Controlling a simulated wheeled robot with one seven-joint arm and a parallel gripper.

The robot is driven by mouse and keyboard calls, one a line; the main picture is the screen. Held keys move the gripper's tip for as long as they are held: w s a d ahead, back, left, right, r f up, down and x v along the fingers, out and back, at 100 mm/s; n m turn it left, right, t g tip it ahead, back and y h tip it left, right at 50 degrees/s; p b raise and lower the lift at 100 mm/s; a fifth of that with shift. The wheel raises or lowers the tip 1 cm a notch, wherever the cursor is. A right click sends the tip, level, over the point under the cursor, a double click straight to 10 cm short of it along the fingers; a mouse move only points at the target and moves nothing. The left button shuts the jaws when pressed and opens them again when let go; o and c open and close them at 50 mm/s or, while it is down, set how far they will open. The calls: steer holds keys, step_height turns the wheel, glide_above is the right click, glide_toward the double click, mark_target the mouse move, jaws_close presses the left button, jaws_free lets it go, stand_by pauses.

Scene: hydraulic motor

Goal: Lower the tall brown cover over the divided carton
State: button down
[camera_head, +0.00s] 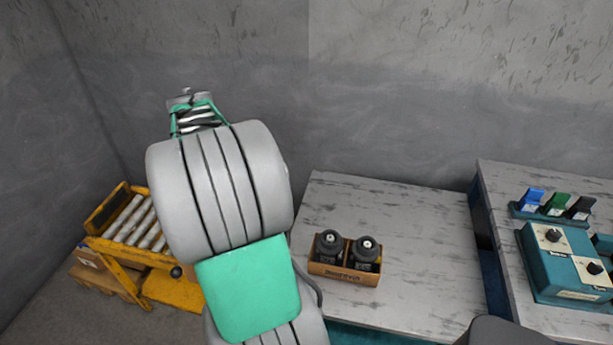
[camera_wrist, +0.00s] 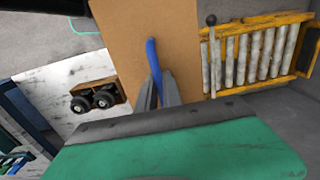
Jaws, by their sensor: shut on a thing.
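The divided carton (camera_head: 342,273) is a low brown box holding two dark motors (camera_head: 329,247) side by side, standing on the pale table right of my arm. In the wrist view the carton (camera_wrist: 97,86) is at the left. The tall brown cover (camera_wrist: 150,30) shows there as a plain brown face, apart from the carton in the picture. My gripper (camera_wrist: 160,92) is shut at a narrow blue piece (camera_wrist: 153,58) in front of the cover; it looks like the cover's handle. In the head view, my arm hides the cover and fingers.
A yellow roller conveyor (camera_head: 133,220) stands at the left, with its rollers also in the wrist view (camera_wrist: 250,58). The pale table (camera_head: 420,240) is bare right of the carton. A second table at far right holds a teal control box (camera_head: 565,265) and several coloured switches (camera_head: 555,204).

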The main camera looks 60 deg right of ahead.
steer(key=s+d+m+p, duration=0.1)
steer(key=s+d+m, duration=0.8)
steer(key=s+d, duration=0.45)
steer(key=s+d+f+m, duration=0.1)
steer(key=s+d+m, duration=0.2)
steer(key=s, duration=0.4)
steer(key=s+d+f+m+b, duration=0.1)
steer(key=s+d+m, duration=0.3)
steer(key=s+m, duration=0.2)
steer(key=shift+s+f, duration=0.4)
steer(key=shift+s, duration=0.6)
steer(key=shift+w, duration=0.1)
steer(key=shift+f, duration=0.1)
step_height(320, 180, down, 15)
steer(key=b, duration=0.8)
steer(key=shift+b, duration=0.4)
stand_by(0.6)
steer(key=c, duration=1.4)
jaws_free()
steer(key=shift+c, duration=0.2)
